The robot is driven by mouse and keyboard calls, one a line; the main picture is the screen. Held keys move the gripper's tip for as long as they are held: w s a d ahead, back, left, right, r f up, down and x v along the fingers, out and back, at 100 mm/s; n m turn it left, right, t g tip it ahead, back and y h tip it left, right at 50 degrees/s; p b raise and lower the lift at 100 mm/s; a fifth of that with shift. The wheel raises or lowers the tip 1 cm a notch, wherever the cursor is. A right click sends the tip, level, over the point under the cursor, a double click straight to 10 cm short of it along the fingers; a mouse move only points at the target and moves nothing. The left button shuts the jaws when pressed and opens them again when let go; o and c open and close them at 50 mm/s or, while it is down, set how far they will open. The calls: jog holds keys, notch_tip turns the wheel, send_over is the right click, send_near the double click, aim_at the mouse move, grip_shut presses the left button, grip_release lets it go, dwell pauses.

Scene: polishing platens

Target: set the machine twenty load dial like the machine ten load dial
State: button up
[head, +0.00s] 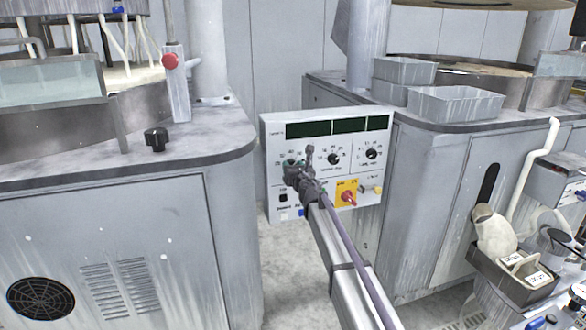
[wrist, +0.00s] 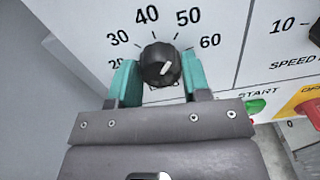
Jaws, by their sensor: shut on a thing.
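My gripper (head: 296,172) is at the left dial of a white control panel (head: 273,131) in the head view and hides most of that dial. In the wrist view my teal-tipped gripper (wrist: 158,82) is shut on a black dial (wrist: 159,62), one finger at each side. The scale around it reads 20, 30, 40, 50, 60 from left to right. The white mark on the dial leans up and right, roughly toward 50. Its name label is hidden by my gripper. I cannot tell which machine number this panel bears, and no second load dial can be made out.
The panel also carries a middle dial (head: 333,158), a right dial (head: 372,153), a red switch on yellow (head: 348,197) and a green start button (wrist: 255,106). Grey machine cabinets stand left (head: 120,235) and right (head: 425,190). Grey trays (head: 455,103) sit on the right one.

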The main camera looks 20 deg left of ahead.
jog(key=shift+c, duration=0.4)
jog(key=shift+m, duration=4)
jog(key=o, duration=0.9)
